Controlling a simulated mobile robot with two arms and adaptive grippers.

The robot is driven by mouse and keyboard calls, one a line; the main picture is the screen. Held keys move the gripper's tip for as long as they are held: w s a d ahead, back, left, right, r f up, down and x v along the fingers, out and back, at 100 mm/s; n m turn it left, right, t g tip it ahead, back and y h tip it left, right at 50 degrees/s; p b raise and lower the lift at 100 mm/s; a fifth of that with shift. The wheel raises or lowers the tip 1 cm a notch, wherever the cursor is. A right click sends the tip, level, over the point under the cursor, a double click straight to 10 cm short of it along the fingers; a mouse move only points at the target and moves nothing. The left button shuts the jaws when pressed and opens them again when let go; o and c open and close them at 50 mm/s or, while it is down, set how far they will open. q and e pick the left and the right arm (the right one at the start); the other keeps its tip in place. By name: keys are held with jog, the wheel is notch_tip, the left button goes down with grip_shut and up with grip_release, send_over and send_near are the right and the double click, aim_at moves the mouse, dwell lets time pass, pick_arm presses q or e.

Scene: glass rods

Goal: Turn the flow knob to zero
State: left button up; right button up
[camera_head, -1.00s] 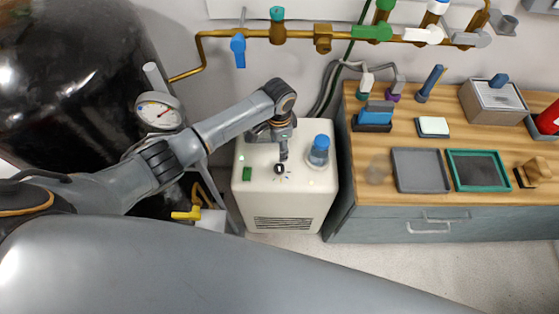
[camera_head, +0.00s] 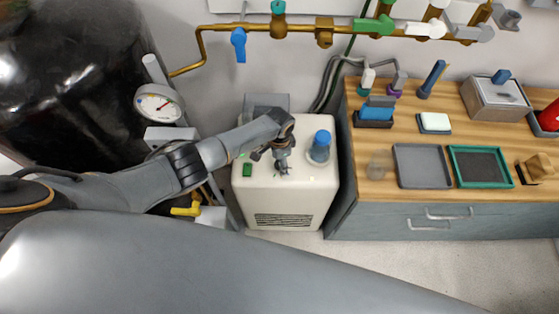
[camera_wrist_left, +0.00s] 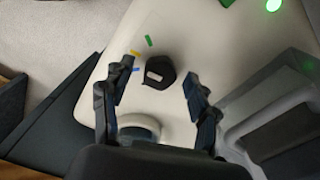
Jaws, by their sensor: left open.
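The flow knob (camera_wrist_left: 158,72) is a small black knob with a pale bar on it, on the top of a cream cabinet (camera_head: 290,205). Small green, yellow and blue marks lie beside it in the left wrist view. My left gripper (camera_head: 282,167) is over the cabinet top and hides the knob in the head view. In the left wrist view my left gripper (camera_wrist_left: 161,80) is open, with a finger on each side of the knob and gaps between. Whether a finger touches it cannot be told. My right gripper is not in view.
A blue-capped object (camera_head: 320,147) stands on the cabinet top close to my left gripper. A green block (camera_head: 247,170) is on its left side. A wooden counter (camera_head: 420,190) with trays is to the right. Brass pipes (camera_head: 300,29) with valves run along the wall.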

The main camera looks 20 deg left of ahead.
pick_arm(q)
jog(key=c, duration=1.2)
jog(key=shift+n, duration=0.4)
jog(key=n+p, duration=0.1)
jog(key=n, duration=0.2)
jog(key=shift+d+n, duration=0.1)
jog(key=shift+n, duration=0.2)
jog(key=n+p, duration=0.1)
jog(key=n, duration=0.2)
jog(key=shift+s+n, duration=0.1)
jog(key=shift+n, duration=0.3)
jog(key=n, duration=0.3)
jog(key=shift+n+p, duration=0.3)
jog(key=shift+p, duration=0.05)
jog(key=n, duration=0.4)
